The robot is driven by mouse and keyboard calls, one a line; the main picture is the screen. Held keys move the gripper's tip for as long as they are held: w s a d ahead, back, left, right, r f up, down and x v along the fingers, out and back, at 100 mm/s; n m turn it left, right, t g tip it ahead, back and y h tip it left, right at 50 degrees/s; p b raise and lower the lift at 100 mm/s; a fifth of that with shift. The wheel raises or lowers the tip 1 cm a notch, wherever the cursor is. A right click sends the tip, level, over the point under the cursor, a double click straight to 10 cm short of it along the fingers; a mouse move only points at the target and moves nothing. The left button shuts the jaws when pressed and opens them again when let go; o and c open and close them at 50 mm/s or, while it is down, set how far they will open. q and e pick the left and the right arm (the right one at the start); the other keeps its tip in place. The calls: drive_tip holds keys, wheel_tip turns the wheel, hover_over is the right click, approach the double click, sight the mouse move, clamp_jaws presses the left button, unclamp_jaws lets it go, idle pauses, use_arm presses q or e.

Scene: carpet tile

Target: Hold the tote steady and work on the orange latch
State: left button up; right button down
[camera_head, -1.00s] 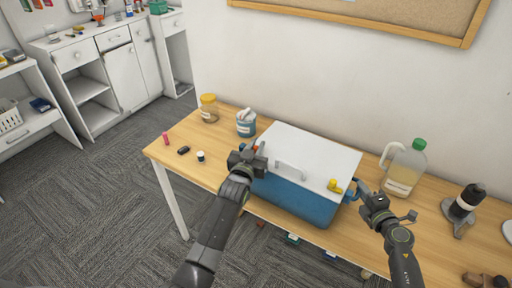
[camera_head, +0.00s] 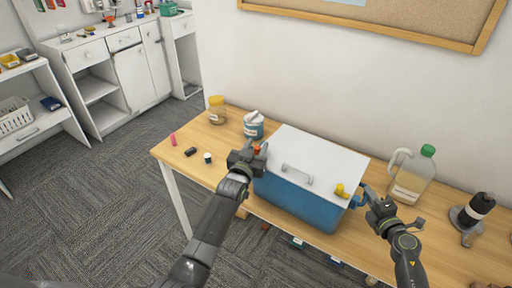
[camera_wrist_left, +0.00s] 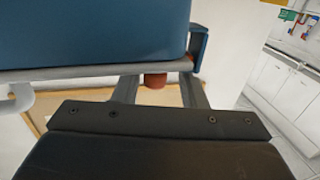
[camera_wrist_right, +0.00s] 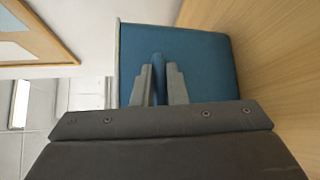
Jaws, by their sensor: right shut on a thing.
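The tote (camera_head: 300,199) is a blue box with a white lid (camera_head: 318,152), upright on the wooden table. My right gripper (camera_head: 366,201) is shut on its blue side handle (camera_wrist_right: 158,68) at the right end. The orange latch (camera_head: 256,148) is at the tote's left end, partly hidden by my left gripper (camera_head: 254,153). In the left wrist view, the orange latch (camera_wrist_left: 155,81) shows between the spread fingers, below the lid's edge; contact cannot be told. A yellow latch (camera_head: 341,190) sits at the lid's front right.
On the wooden table (camera_head: 228,144), a yellow-lidded jar (camera_head: 217,112) and a blue-and-white tub (camera_head: 253,127) stand left of the tote. Small items lie at the front left. A green-capped jug (camera_head: 412,178) and a dark bottle-like object (camera_head: 478,207) stand to the right.

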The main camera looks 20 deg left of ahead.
use_arm(q)
drive_tip(key=s+a, duration=0.1)
drive_tip(key=s, duration=1.1)
use_arm(e)
drive_tip(key=c, duration=1.4)
unclamp_jaws()
drive_tip(key=shift+o, duration=0.2)
